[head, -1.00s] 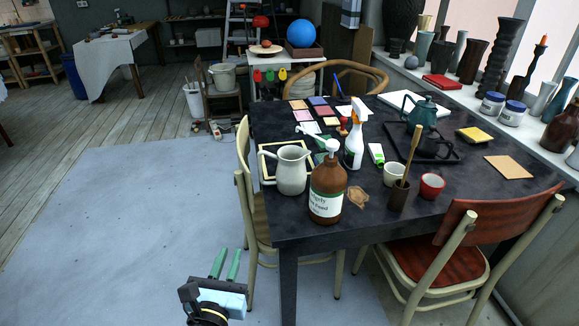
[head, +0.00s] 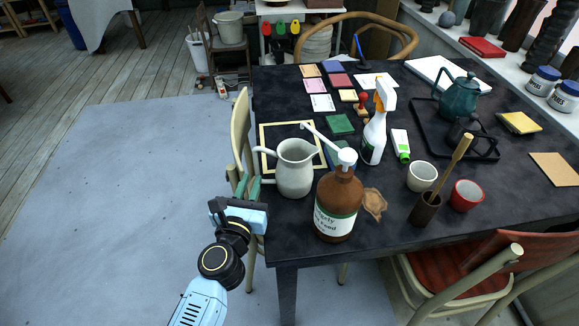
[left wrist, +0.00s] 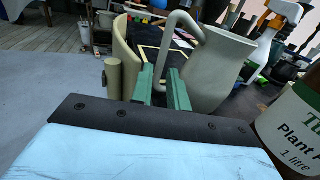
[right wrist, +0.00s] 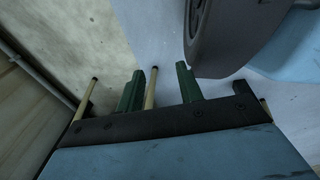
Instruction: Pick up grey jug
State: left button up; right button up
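The grey jug (head: 296,170) stands upright near the left edge of the dark table. Its handle faces left in the head view, and the jug also shows in the left wrist view (left wrist: 219,72). My left gripper (head: 254,184) is at the table's left edge, just below and left of the handle. In the left wrist view its green fingers (left wrist: 160,88) are apart. The handle's lower end comes down at the gap between them; I cannot tell if they touch. My right gripper (right wrist: 160,85) is open and empty, away from the jug, and shows only in the right wrist view.
A brown pump bottle (head: 336,208) stands close to the jug at front right. A spray bottle (head: 374,140) stands behind it. A pale frame (head: 266,140) lies behind the jug. A cream chair (head: 241,140) is against the table's left side. The floor at left is clear.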

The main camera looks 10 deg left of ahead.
aim_at(256, 170)
pick_arm(q)
jog(key=shift+w+d, duration=0.1)
jog(key=shift+w, duration=1.4)
jog(key=w, duration=0.3)
jog(key=shift+w+f, duration=0.1)
jog(key=shift+w, duration=0.2)
jog(key=shift+w+d, duration=0.1)
jog(key=shift+w, duration=0.3)
grip_shut()
pick_arm(e)
jog(key=shift+w+a+r, duration=0.1)
jog(key=shift+w, duration=0.5)
jog(key=shift+d, duration=0.2)
jog(key=shift+a, duration=0.25)
